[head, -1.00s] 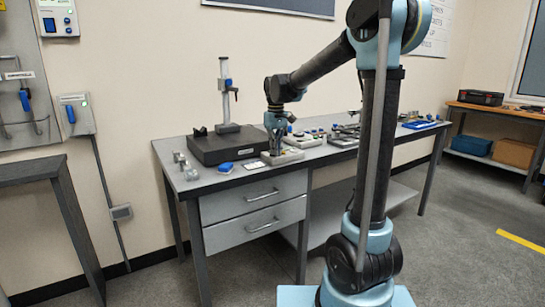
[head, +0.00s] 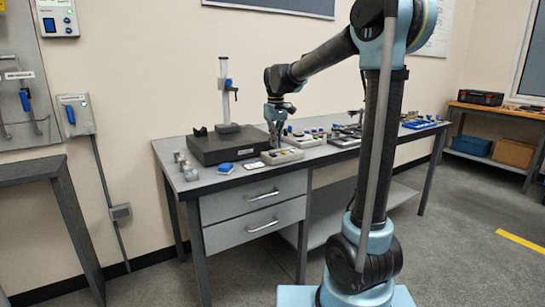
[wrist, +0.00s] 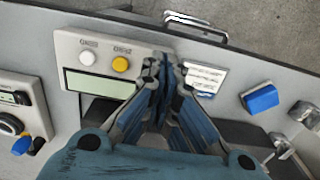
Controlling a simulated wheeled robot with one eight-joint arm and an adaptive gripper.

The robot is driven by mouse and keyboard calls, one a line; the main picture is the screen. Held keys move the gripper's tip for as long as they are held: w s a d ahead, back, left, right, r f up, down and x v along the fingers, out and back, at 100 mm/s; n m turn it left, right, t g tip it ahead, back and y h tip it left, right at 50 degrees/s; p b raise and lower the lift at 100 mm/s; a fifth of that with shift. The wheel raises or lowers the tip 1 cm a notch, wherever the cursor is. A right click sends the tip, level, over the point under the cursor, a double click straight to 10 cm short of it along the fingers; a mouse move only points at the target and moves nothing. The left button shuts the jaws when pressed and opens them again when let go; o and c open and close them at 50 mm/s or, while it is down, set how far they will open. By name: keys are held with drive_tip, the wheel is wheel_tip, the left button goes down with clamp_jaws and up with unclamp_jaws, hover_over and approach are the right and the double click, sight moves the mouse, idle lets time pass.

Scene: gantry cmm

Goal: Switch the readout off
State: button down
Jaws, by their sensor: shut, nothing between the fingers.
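The readout (wrist: 100,85) is a cream box with a grey-green display window (wrist: 98,84), a white button (wrist: 87,57) and a yellow button (wrist: 120,64). No digits show on the visible part of the display. The button labels are too small to read surely. In the head view the readout (head: 282,156) lies near the table's front edge. My gripper (wrist: 164,68) is shut and empty, with its fingers over the readout's right end, hiding that part. In the head view my gripper (head: 276,146) is just above and behind the readout, apparently clear of it.
A white card (wrist: 205,78) and a blue-topped block (wrist: 260,98) lie beside the readout. A dark slab with a stand (head: 228,145) is at the left. Other boxes with knobs (head: 303,139) sit to the right.

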drive_tip(key=shift+r, duration=1.75)
drive_tip(key=s+d+f+m, duration=0.2)
drive_tip(key=s+d, duration=0.7)
drive_tip(key=s+d+f+m, duration=0.1)
drive_tip(key=s+d+f, duration=0.3)
drive_tip(key=s+f, duration=0.2)
drive_tip(key=s+d+f+m+t, duration=0.1)
drive_tip(key=s+d+f+m, duration=0.1)
drive_tip(key=s+d+f, duration=0.2)
drive_tip(key=s+d+f+m+t, duration=0.1)
drive_tip(key=s+d+f, duration=0.3)
drive_tip(key=s+f, duration=0.5)
drive_tip(key=s, duration=0.3)
drive_tip(key=shift+s+d+f+m, duration=0.25)
drive_tip(key=shift+s+m, duration=0.05)
drive_tip(key=shift+s, duration=0.1)
